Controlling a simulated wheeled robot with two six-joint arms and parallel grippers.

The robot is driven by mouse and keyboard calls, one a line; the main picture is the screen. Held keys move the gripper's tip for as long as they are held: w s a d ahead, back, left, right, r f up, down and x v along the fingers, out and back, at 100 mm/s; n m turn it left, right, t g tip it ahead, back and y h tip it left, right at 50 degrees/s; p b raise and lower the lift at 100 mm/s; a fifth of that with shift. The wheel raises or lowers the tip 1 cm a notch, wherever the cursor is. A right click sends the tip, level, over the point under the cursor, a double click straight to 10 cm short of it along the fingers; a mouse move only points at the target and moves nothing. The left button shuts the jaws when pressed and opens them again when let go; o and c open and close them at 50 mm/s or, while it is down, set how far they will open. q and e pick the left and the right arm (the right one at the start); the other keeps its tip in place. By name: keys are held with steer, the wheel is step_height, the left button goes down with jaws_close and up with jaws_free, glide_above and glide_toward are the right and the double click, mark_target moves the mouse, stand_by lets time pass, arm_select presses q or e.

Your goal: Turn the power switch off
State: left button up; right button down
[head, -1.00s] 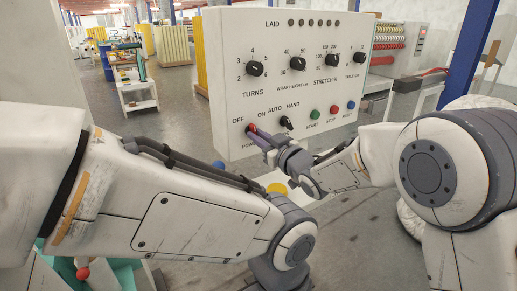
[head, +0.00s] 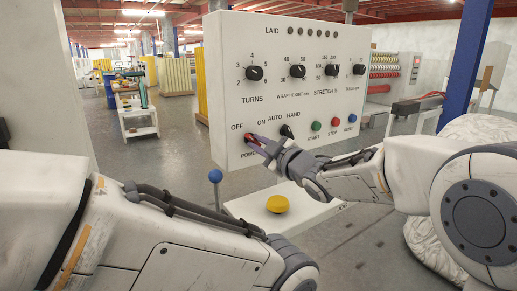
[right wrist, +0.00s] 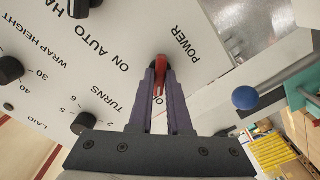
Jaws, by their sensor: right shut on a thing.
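The red power switch (head: 248,137) sits at the lower left of the white control panel (head: 288,98), between the OFF and ON labels and above the word POWER. My right gripper (head: 258,142) reaches it from the right and is shut on it. In the right wrist view the red switch (right wrist: 161,64) stands between the two purple fingertips of my right gripper (right wrist: 160,88). The fingers hide part of the switch and of the OFF label, so its exact setting is hard to tell. My left gripper is out of view; only its arm shows at the lower left.
Black knobs (head: 254,73) and green, red and blue buttons (head: 335,122) are on the panel. A black AUTO/HAND selector (head: 287,131) is right of the switch. Below are a yellow button (head: 277,204) and a blue ball-topped lever (head: 215,176).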

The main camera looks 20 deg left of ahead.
steer(key=shift+f, duration=0.1)
stand_by(0.3)
steer(key=c, duration=0.9)
jaws_free()
steer(key=shift+o, duration=0.2)
steer(key=v, duration=1)
steer(key=shift+s+b, duration=0.25)
steer(key=shift+b, duration=0.15)
steer(key=shift+d, duration=0.15)
